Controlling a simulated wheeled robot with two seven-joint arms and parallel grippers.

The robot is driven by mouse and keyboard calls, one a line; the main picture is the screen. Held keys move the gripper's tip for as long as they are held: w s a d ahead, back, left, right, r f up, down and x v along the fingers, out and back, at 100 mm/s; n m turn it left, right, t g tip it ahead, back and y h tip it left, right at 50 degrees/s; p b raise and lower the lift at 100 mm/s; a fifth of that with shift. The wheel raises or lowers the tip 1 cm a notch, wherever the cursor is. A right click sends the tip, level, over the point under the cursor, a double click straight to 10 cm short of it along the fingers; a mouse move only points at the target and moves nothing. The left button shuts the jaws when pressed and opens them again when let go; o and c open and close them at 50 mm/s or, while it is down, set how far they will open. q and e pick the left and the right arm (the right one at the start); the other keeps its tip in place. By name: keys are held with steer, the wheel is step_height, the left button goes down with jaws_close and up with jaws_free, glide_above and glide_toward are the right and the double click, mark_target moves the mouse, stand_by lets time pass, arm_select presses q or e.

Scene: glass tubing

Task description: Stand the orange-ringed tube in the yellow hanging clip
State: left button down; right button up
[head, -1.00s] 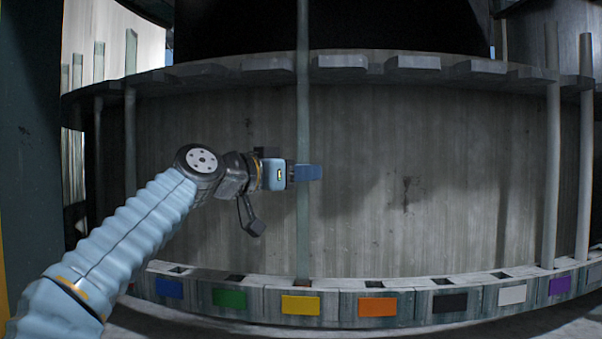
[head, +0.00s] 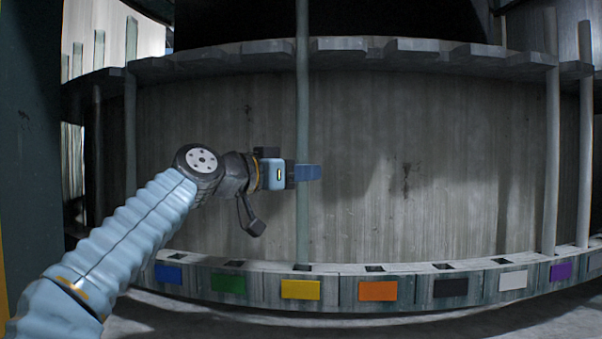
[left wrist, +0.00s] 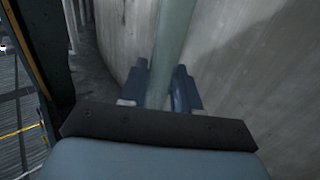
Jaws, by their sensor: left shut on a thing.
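A long, pale grey-green glass tube (head: 302,225) stands upright near the middle of the head view. My left gripper (head: 303,172) is shut on it at about mid-height; the tube also shows between the blue fingers in the left wrist view (left wrist: 168,50). The tube's top runs out of the head view. Its lower end meets the dark socket above the yellow label (head: 300,290); whether it is inside or just behind or above the socket I cannot tell. No orange ring shows clearly now. My right gripper is not in view.
The lower rail carries sockets with blue (head: 168,274), green (head: 228,283), orange (head: 378,291), black, white and purple labels. A notched upper rail (head: 420,52) curves along the wall. Other tubes (head: 550,150) stand at right and left.

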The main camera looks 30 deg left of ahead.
arm_select(q)
steer(key=c, duration=0.7)
jaws_free()
steer(key=shift+c, duration=0.2)
steer(key=b+v, duration=0.1)
steer(key=v, duration=1.2)
steer(key=shift+s+a, duration=0.15)
steer(key=shift+s, duration=0.25)
